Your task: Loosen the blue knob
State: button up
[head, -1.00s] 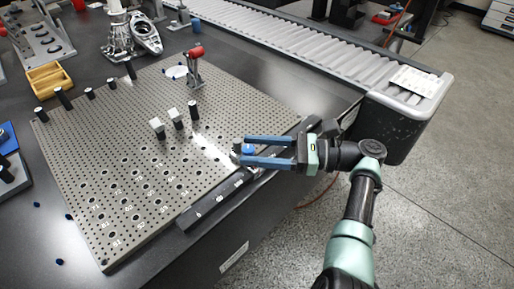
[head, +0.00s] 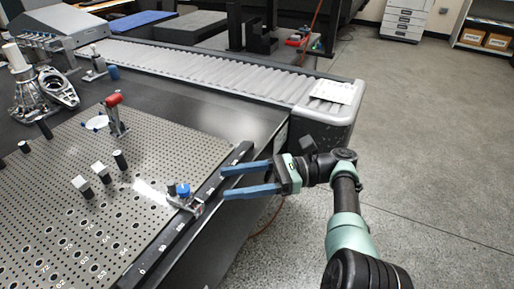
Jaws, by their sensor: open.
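The blue knob (head: 183,189) tops a small metal clamp (head: 187,204) at the right edge of the perforated plate, in the head view. My gripper (head: 223,182) has two long blue fingers, spread apart and empty. It points left toward the knob from the right side. Its fingertips are a short way to the right of the knob, apart from it in the picture. A darker knob-like piece stands just left of the blue knob.
The perforated plate (head: 60,215) holds several black pins and two white-topped blocks. A red-topped clamp (head: 114,101) stands at its back. A roller conveyor (head: 220,80) runs behind, with a white card (head: 335,91) at its end. Open floor lies right.

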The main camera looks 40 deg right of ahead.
jog(key=shift+b+v, duration=1.85)
jog(key=shift+v, duration=0.25)
jog(key=shift+f, duration=0.1)
